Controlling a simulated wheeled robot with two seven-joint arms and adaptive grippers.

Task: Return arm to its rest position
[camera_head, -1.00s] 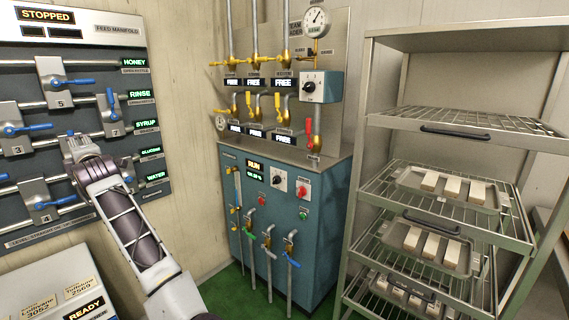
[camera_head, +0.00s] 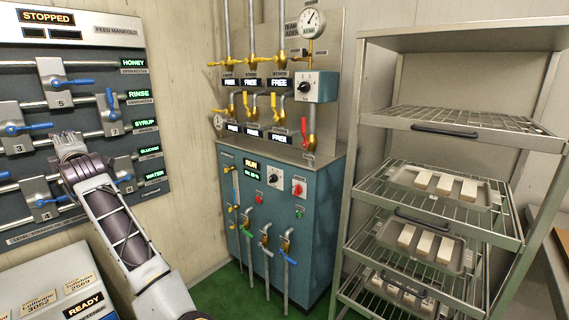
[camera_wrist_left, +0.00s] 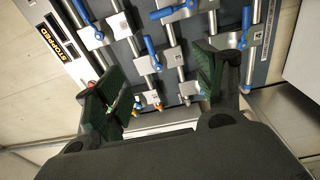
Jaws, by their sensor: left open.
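My left gripper (camera_head: 68,146) is in front of the feed manifold panel (camera_head: 100,30) on the left wall in the head view. The left wrist view shows its two dark green finger pads (camera_wrist_left: 155,95) spread apart with nothing between them. The panel (camera_wrist_left: 262,50) lies beyond the fingers, with pipes and blue-handled valves (camera_wrist_left: 175,10). My left forearm comes up from the bottom of the head view, and the gripper hides part of the lower valves. I cannot tell from these views whether the gripper touches the panel. My right gripper does not show.
A blue steam cabinet (camera_head: 268,225) with gauges and pipes stands in the middle. A metal rack (camera_head: 440,38) with trays of pale bars (camera_head: 446,185) stands on the right. A white console (camera_head: 45,270) marked READY is at the lower left. Green floor (camera_head: 215,295) shows between.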

